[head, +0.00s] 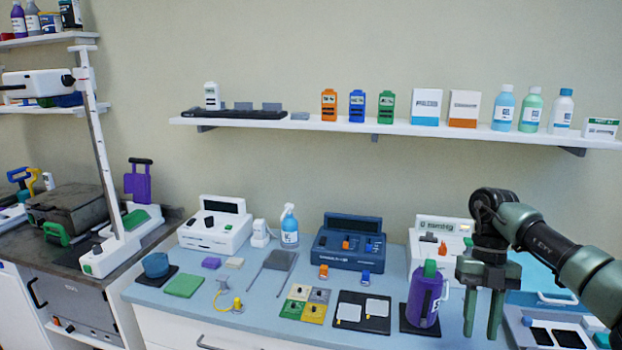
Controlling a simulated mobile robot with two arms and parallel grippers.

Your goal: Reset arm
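My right arm (560,245) comes in from the right, with a dark wrist joint and green links. My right gripper (482,330) points down over the right part of the blue counter. Its two green fingers are apart, with nothing seen between them. A purple bottle with a green top (424,300) stands upright on a dark mat just left of the gripper; they look apart, though the depth between them is hard to judge. The gripper and wrist hide part of the white device (440,240) behind. My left gripper is not in view.
The blue counter (340,275) holds a dark blue device (347,245), a white device (213,228), a spray bottle (289,230), colored pads (297,310) and a black tray (376,325). A wall shelf (330,123) with boxes and bottles runs above. A tray unit (550,325) lies right of the gripper.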

